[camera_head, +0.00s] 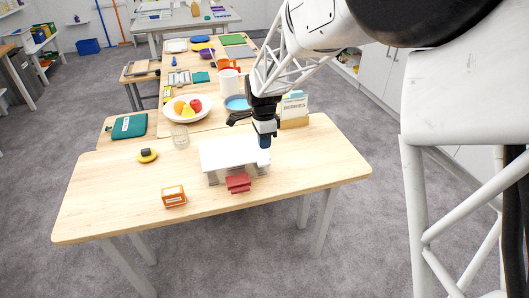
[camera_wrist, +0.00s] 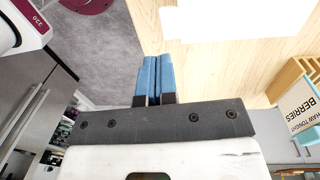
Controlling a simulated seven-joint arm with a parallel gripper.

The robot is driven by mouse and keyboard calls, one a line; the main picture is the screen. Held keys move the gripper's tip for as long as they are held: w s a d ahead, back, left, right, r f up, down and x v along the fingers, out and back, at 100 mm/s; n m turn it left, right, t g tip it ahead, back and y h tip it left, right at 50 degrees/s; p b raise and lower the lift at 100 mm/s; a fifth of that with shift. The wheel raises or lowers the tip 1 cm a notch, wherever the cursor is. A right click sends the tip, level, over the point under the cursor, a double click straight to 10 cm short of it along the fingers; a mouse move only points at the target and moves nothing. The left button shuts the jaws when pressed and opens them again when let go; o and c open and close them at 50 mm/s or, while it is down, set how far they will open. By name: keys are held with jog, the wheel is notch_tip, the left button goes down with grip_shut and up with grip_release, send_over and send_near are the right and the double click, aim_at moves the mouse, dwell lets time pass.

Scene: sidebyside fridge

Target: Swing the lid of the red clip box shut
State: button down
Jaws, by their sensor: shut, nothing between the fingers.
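The red clip box (camera_head: 238,184) is small and sits at the front edge of a white block-like stand (camera_head: 228,157) on the wooden table. It shows an upper and a lower red part; how far its lid stands open is too small to tell. My gripper (camera_head: 265,145) points down at the right rear of the white stand, behind and to the right of the red box and apart from it. Its blue fingers (camera_wrist: 155,78) are together and empty in the wrist view. The red box is not visible in the wrist view.
An orange-and-white box (camera_head: 173,197) stands front left. A yellow-and-black item (camera_head: 147,156), a glass (camera_head: 180,136) and a fruit plate (camera_head: 204,110) are further back. A card box (camera_head: 294,122) stands behind right of my gripper. The table's right front is clear.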

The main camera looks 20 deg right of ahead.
notch_tip(320, 180, up, 7)
dwell(0.4)
jog(key=s+a+r+n+t, duration=0.1)
jog(key=s+r+n, duration=0.3)
jog(key=s, duration=0.4)
jog(key=s+a+r+n+t, duration=0.1)
jog(key=s+r+n, duration=0.4)
jog(key=s, duration=0.3)
jog(key=s+n+t, duration=0.1)
jog(key=s+n, duration=0.7)
jog(key=s, duration=0.9)
jog(key=shift+s+a+f+n+t, duration=0.2)
jog(key=shift+n+t, duration=0.1)
jog(key=shift+n, duration=0.1)
